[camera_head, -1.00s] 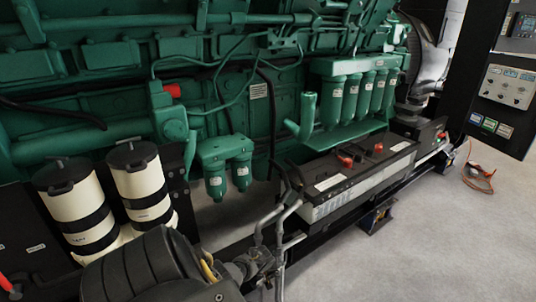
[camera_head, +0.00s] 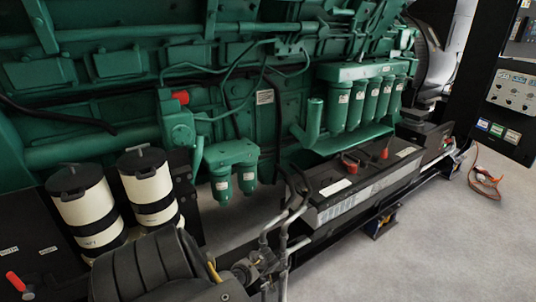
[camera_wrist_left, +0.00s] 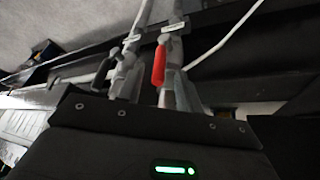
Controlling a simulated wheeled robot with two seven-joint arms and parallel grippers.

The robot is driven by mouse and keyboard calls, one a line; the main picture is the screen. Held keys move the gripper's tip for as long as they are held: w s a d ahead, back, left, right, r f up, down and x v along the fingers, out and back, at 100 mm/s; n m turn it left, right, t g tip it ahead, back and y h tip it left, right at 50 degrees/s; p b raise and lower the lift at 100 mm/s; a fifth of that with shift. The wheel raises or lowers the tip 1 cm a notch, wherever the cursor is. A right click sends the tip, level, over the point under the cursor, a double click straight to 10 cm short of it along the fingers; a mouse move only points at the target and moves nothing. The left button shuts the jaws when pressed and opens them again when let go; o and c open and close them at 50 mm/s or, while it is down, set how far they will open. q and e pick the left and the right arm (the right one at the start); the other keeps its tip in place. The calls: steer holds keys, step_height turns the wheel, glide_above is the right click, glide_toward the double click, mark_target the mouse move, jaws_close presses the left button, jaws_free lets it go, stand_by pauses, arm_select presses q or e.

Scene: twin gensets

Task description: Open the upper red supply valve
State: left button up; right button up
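In the left wrist view a red lever handle (camera_wrist_left: 158,65) hangs beside a grey pipe fitting. A black lever (camera_wrist_left: 103,72) sits on a second fitting to its left. The dark body of my left gripper (camera_wrist_left: 150,92) fills the bottom of that view, close to both fittings. Pale grey shapes there merge with the pipes, so I cannot make out its fingers or whether they touch the red handle. In the head view another red lever (camera_head: 15,281) shows at the lower left edge. My right gripper is not in view.
The green engine (camera_head: 110,70) fills the back. Two white-and-black canisters (camera_head: 85,210) (camera_head: 150,187) stand at left. Grey pipes (camera_head: 284,230) rise near the bottom middle. A black battery box (camera_head: 350,185) lies behind them. The floor (camera_head: 435,235) at right is mostly clear.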

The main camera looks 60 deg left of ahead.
arm_select(q)
steer(key=p+v, duration=0.1)
steer(key=v, duration=0.5)
steer(key=shift+r, duration=0.15)
stand_by(0.4)
steer(key=s+d+f+m+t+h, duration=0.1)
steer(key=s+d+f+m, duration=0.4)
steer(key=d+f, duration=0.25)
steer(key=s+d+f+m+h, duration=0.1)
steer(key=s+d+f+m, duration=0.5)
steer(key=f, duration=0.2)
steer(key=s+d+f+m+g+h, duration=0.1)
steer(key=s+d+f, duration=0.2)
steer(key=s+d, duration=0.5)
steer(key=s+d+f+m+g, duration=0.1)
steer(key=s+d+f, duration=0.3)
steer(key=s+d, duration=0.5)
steer(key=s+m, duration=0.1)
steer(key=s, duration=0.4)
steer(key=shift+s+g+h, duration=0.4)
